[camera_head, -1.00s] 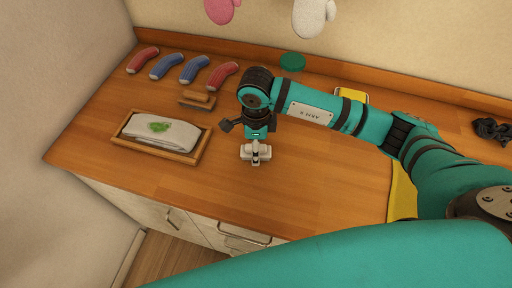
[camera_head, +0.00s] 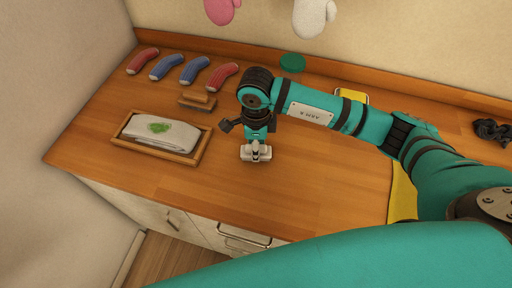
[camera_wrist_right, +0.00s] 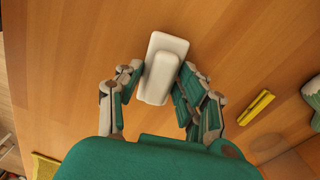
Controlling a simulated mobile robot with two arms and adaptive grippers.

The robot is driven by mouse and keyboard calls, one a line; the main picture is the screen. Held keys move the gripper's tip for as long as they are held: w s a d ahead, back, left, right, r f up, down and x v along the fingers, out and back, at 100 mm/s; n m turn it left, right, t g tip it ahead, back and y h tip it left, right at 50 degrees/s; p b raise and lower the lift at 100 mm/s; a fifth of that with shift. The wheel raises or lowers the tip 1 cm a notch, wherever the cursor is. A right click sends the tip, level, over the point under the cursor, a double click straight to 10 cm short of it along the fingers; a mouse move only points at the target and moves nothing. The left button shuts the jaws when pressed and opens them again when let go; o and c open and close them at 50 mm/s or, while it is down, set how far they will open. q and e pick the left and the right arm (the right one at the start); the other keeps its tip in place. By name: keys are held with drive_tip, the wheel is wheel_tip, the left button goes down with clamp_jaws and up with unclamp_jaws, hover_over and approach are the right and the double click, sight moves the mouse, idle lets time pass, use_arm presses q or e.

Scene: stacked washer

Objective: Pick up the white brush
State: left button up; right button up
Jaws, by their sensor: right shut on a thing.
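The white brush (camera_wrist_right: 160,68) lies on the wooden counter in the right wrist view, a pale oblong block with a raised handle along its top. It also shows in the head view (camera_head: 256,155), under my right gripper and partly hidden by it. My right gripper (camera_wrist_right: 162,72) is shut on the brush, with one finger on each long side of the handle. In the head view my right gripper (camera_head: 256,146) points down at the counter. I see no gap between brush and counter. My left gripper is not in view.
Left of my gripper stands a wooden tray (camera_head: 204,147) holding a folded white cloth (camera_head: 166,134) with green on it. A wooden brush (camera_head: 197,102) and several red and blue socks (camera_head: 194,70) lie behind. A yellow cloth (camera_head: 402,194) lies right. The counter front is clear.

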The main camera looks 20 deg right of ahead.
drive_tip(key=shift+w+r+b, duration=0.1)
drive_tip(key=shift+r+b, duration=0.3)
drive_tip(key=shift+r, duration=0.2)
drive_tip(key=shift+s+r+b, duration=0.3)
drive_tip(key=shift+r+b, duration=0.25)
drive_tip(key=shift+r, duration=0.4)
drive_tip(key=s+b, duration=0.1)
drive_tip(key=s, duration=0.3)
drive_tip(key=s+r+b, duration=0.1)
drive_tip(key=s, duration=0.4)
drive_tip(key=s+a+b, duration=0.1)
drive_tip(key=s, duration=0.4)
drive_tip(key=shift+s+r+b, duration=0.2)
drive_tip(key=shift+b, duration=0.2)
drive_tip(key=shift+s+r, duration=0.15)
drive_tip(key=shift+s, duration=0.45)
